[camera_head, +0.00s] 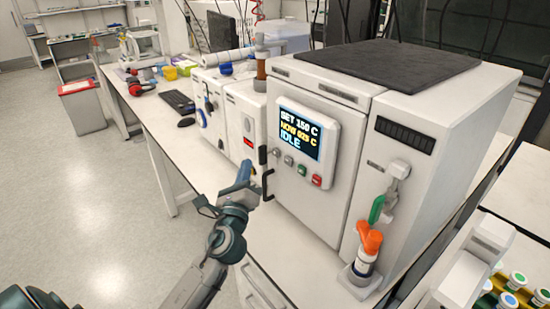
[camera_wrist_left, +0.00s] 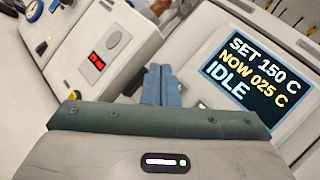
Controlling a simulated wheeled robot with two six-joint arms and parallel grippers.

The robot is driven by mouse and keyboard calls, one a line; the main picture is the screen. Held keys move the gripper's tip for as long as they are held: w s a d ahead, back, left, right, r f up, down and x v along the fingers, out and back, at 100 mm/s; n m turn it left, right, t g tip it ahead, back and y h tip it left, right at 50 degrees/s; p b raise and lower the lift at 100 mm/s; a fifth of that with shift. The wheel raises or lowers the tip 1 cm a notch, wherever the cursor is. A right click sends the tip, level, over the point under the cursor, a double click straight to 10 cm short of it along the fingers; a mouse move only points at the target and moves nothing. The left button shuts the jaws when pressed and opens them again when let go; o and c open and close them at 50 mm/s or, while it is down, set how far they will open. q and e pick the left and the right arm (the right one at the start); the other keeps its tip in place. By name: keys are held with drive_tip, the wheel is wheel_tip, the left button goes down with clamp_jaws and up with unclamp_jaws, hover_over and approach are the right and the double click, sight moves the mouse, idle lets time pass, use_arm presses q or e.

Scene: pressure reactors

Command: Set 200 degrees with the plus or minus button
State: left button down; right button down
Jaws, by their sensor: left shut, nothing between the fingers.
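The white reactor (camera_head: 320,205) has a screen (camera_head: 300,135) that reads SET 150 C, NOW 025 C, IDLE. The screen (camera_wrist_left: 252,75) also shows in the left wrist view. Below it is a slanting row of small buttons, with grey ones (camera_head: 288,160) toward the left and a red one (camera_head: 316,180) at the right end. Their plus or minus marks are too small to read. My left gripper (camera_head: 245,168) is shut and empty, left of the buttons and apart from them in the head view. Its blue fingers (camera_wrist_left: 160,82) are together in the left wrist view, left of the screen. My right gripper is out of view.
A black door handle (camera_head: 267,175) stands out just right of my left gripper. A smaller white device (camera_head: 245,125) with a red display is behind it. An orange-topped valve (camera_head: 369,240) is at the front right.

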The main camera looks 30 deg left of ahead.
sight(276, 153)
use_arm(q)
drive_tip(key=shift+s+a+f+n+t+h+b, duration=0.15)
drive_tip(key=shift+s+n+t+h+b, duration=0.35)
drive_tip(key=shift+n+b, duration=0.95)
drive_tip(key=shift+s+a+r+n+t+h+b, duration=0.15)
drive_tip(key=shift+s+n+t+h+b, duration=0.3)
drive_tip(key=shift+n+b, duration=1)
drive_tip(key=shift+s+a+f+n+t+h+b, duration=0.1)
drive_tip(key=shift+s+a+n+t+h+b, duration=0.45)
drive_tip(key=shift+n, duration=1.45)
drive_tip(key=shift+d, duration=0.35)
drive_tip(key=shift+w, duration=0.15)
drive_tip(key=w+d+p, duration=0.1)
drive_tip(key=w+d, duration=0.2)
drive_tip(key=w, duration=0.5)
drive_tip(key=shift+d, duration=0.2)
